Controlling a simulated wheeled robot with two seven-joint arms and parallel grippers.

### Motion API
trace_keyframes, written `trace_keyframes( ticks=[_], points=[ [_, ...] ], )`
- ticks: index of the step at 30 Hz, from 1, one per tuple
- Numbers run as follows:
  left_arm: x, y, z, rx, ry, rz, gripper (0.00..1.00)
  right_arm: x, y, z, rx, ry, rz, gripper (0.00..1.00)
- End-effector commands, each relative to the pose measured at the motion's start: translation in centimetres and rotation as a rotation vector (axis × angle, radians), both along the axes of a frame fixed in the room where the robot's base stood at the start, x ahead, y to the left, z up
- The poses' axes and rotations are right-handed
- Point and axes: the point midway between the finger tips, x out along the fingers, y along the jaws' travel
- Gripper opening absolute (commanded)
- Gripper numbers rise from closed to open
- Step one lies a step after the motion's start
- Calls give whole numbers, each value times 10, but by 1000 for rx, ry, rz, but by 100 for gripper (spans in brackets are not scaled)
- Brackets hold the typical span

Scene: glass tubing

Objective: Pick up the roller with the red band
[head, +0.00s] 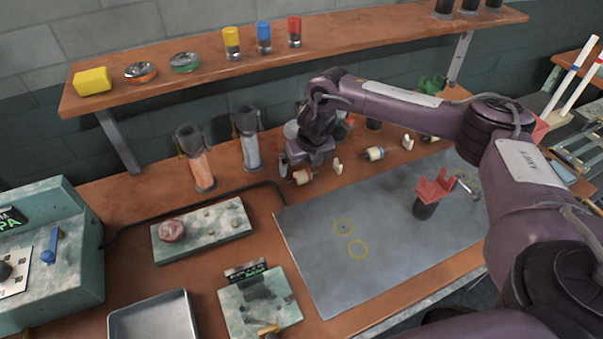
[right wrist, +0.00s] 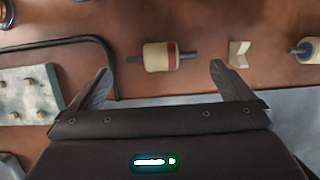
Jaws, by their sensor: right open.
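The roller with the red band (head: 302,177) lies on the brown bench near the grey mat's back left corner. In the right wrist view the same cream roller (right wrist: 155,57) shows its red band toward its right end and a dark shaft at each side. My right gripper (right wrist: 160,82) is open, its two fingers spread to either side of the roller's span, with the roller just beyond the tips. Nothing is between the fingers. In the head view my right gripper (head: 298,167) is just above and behind the roller, and its fingers are partly hidden. My left gripper is not in view.
A V-shaped wooden rest (right wrist: 238,53) stands just right of the roller. A blue-banded roller (head: 374,154) lies farther right. A dark bent rod or cable (right wrist: 105,50) runs left of the roller. The grey mat (head: 310,260) is largely clear; a red-topped holder (head: 435,185) stands on it.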

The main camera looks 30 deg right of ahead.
Motion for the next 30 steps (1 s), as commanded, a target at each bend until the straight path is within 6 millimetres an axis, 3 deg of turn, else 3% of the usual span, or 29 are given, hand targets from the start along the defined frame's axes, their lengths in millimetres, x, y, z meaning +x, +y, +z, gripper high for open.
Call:
trace_keyframes(
  ticks=[4,9,17,25,30],
  points=[
    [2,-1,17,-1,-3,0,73,3,-2,-19,-2,4,-1,100],
    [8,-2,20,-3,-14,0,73,9,-2,-40,0,2,0,100],
    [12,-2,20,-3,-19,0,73,11,-2,-44,1,-1,0,100],
    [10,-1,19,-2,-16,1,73,11,-2,-44,1,-1,0,68],
    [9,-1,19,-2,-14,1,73,11,-2,-44,1,-1,0,68]
  ],
)
